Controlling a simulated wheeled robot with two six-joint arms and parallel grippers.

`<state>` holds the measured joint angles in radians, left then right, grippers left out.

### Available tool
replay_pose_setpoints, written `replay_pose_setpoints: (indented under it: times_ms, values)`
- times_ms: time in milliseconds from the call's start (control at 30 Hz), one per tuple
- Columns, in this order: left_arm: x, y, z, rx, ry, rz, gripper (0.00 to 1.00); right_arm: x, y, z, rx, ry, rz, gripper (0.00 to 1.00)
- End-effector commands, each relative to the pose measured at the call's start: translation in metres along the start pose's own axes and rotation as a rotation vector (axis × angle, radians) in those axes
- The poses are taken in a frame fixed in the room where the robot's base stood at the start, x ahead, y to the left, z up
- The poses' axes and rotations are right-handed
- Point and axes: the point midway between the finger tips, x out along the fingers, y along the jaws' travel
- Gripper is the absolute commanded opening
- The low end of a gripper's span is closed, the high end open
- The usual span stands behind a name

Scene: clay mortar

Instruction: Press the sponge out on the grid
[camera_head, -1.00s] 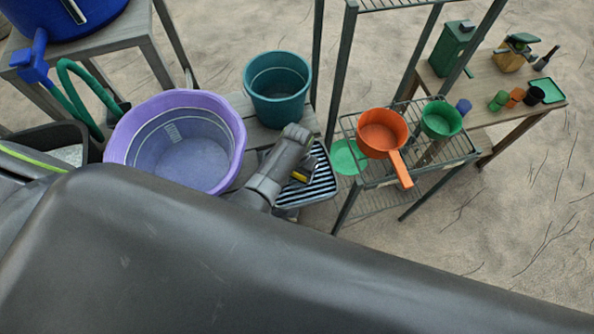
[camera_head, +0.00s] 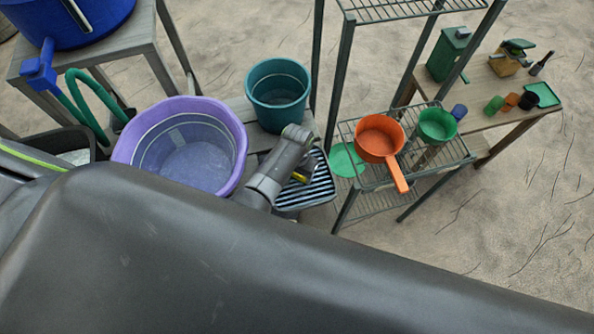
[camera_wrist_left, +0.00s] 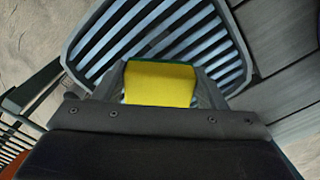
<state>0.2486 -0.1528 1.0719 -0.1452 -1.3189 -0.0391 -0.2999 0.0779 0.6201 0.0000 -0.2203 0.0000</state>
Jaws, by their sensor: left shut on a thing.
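The yellow sponge (camera_wrist_left: 160,84) with a dark green edge is between the fingers of my left gripper (camera_wrist_left: 163,90) in the left wrist view. My left gripper (camera_head: 295,175) is shut on it, over the striped grid (camera_head: 318,188) in the head view. Only a small yellow part of the sponge (camera_head: 302,176) shows there. The grid's pale slats (camera_wrist_left: 145,35) lie behind the sponge in the wrist view. I cannot tell whether the sponge touches them. My right gripper is in neither view.
A purple basin (camera_head: 240,150) stands left of the grid and a teal bucket (camera_head: 278,100) behind it. A wire shelf at right holds an orange pan (camera_head: 378,138) and a green pot (camera_head: 437,126). A blue tub (camera_head: 70,25) stands at upper left.

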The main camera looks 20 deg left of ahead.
Motion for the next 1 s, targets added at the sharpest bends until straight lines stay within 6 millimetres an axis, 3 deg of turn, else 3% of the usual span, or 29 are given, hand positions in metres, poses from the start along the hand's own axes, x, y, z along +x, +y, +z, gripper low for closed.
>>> replay_pose_setpoints:
  times_ms: [200, 467, 1000]
  values:
    - [-0.021, 0.000, -0.001, 0.000, 0.002, 0.000, 0.41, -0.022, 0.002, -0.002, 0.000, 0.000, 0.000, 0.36]
    - [-0.039, 0.000, 0.000, 0.000, 0.001, 0.000, 0.41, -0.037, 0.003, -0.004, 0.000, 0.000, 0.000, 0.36]
    - [-0.039, 0.000, -0.001, 0.000, 0.002, 0.000, 0.41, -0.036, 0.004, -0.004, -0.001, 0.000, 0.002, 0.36]
